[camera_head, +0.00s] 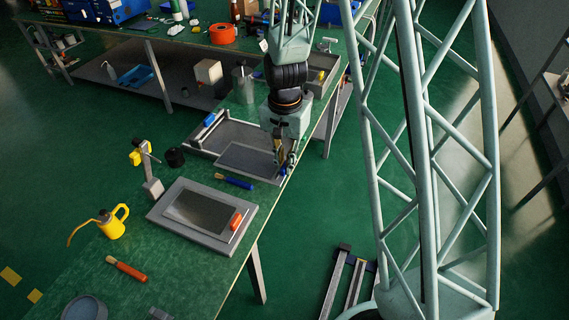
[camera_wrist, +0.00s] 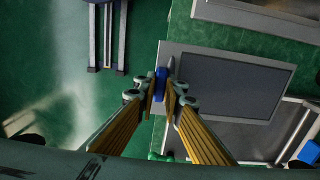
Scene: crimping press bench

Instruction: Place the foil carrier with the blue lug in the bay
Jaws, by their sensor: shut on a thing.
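My gripper (camera_head: 283,165) is shut on the blue lug (camera_wrist: 160,84) at one edge of the foil carrier (camera_head: 247,161). The carrier is a flat grey plate with a dark panel; in the wrist view (camera_wrist: 240,85) it extends right from my fingers. In the head view it overlaps the near right part of a grey open frame (camera_head: 190,147), which looks like a bay. A separate blue block (camera_head: 209,118) is at the frame's far left side. I cannot tell the carrier's height.
A second grey frame (camera_head: 163,215) with a dark panel and an orange block (camera_head: 236,220) lies nearer. A blue-handled tool (camera_head: 235,182) lies between the frames. A small stand (camera_head: 153,187), a black cylinder (camera_head: 175,157) and a yellow can (camera_head: 112,227) are left. The bench edge is close right.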

